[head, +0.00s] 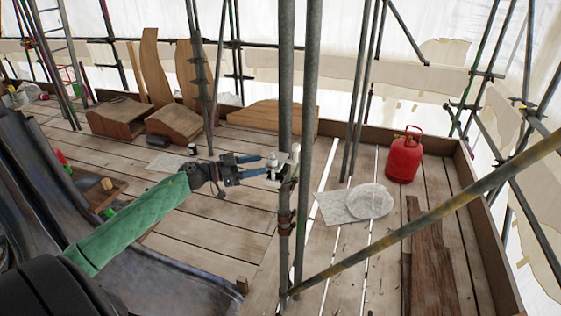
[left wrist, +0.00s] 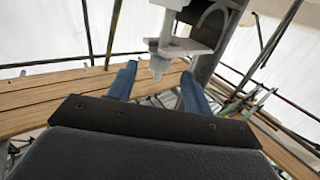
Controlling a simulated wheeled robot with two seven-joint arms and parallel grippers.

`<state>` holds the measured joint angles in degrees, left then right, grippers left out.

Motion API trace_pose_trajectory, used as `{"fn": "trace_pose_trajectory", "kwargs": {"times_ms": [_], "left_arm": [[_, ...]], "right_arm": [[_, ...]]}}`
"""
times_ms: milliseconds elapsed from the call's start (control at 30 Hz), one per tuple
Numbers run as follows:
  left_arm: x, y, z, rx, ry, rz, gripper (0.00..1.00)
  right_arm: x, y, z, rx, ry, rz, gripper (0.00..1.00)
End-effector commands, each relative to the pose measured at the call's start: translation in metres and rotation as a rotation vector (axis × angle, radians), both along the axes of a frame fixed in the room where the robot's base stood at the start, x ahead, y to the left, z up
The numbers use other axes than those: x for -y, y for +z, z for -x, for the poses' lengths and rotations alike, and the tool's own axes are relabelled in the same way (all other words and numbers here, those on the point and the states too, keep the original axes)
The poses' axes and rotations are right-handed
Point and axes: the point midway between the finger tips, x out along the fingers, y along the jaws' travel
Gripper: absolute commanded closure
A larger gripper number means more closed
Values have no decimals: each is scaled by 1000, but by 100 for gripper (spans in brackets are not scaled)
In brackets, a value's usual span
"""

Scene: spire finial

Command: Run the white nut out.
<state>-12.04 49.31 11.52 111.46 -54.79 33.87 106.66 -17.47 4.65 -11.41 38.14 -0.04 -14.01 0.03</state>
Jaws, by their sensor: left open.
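A pale clamp (head: 289,166) sits on the upright scaffold pole (head: 285,110) near the middle of the head view. It shows larger in the left wrist view (left wrist: 185,45) against the grey pole. The white nut (left wrist: 158,67) is a small pale piece at the clamp's near side, on its bolt end. It also shows in the head view (head: 271,163). My left gripper (head: 256,166) is open, its two blue fingers pointing at the nut. In the left wrist view the fingers (left wrist: 158,78) stand either side of the nut, with gaps visible. My right gripper is not in view.
A second upright pole (head: 307,110) stands close beside the clamp's pole. A diagonal pole (head: 430,215) crosses the front right. A red gas bottle (head: 404,156) and a clear bag (head: 369,201) are on the plank deck (head: 215,232).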

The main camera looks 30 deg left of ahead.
Motion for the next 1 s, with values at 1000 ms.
{"fn": "trace_pose_trajectory", "kwargs": {"times_ms": [1000], "left_arm": [[51,1,-59,-27,5,34,50]], "right_arm": [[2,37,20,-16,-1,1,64]]}}
